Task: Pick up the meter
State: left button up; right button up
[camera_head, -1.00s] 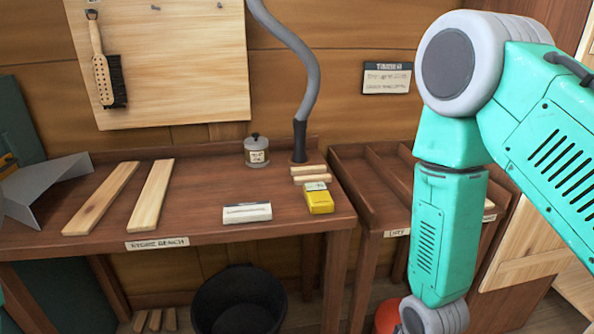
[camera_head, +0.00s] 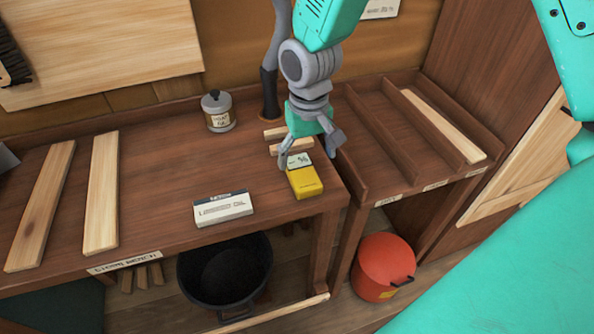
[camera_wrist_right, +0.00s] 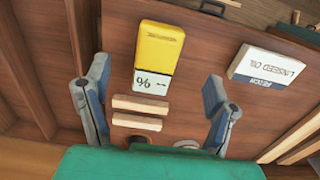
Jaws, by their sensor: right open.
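The meter (camera_head: 305,181) is a yellow block with a pale display at one end. It lies on the bench near its right front corner. In the right wrist view the meter (camera_wrist_right: 158,52) lies ahead of the fingertips, roughly centred between them, its display end marked "%" nearest me. My right gripper (camera_head: 309,152) is open above the bench at the meter's display end, and it also shows in the right wrist view (camera_wrist_right: 153,97) with nothing between its fingers. Whether a finger touches the meter cannot be told. My left gripper is not in view.
Two short wood blocks (camera_wrist_right: 140,105) lie beside the meter's display end. A white linseed oil box (camera_head: 222,208) and a lidded tin (camera_head: 217,110) stand on the bench (camera_head: 160,190). A slotted rack (camera_head: 375,140) is to the right, a red bucket (camera_head: 380,265) below.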

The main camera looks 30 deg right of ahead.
aim_at(307, 179)
notch_tip(307, 179, down, 3)
jog(key=shift+w+d, duration=0.1)
jog(key=shift+d+f, duration=0.35)
jog(key=shift+f, duration=0.2)
jog(key=f, duration=0.4)
jog(key=shift+a+f, duration=0.2)
jog(key=shift+f, duration=0.05)
jog(key=shift+w+a+f, duration=0.15)
jog(key=shift+a, duration=0.25)
jog(key=c, duration=1)
jog(key=shift+d, duration=0.25)
jog(key=c, duration=0.4)
jog(key=shift+d, duration=0.1)
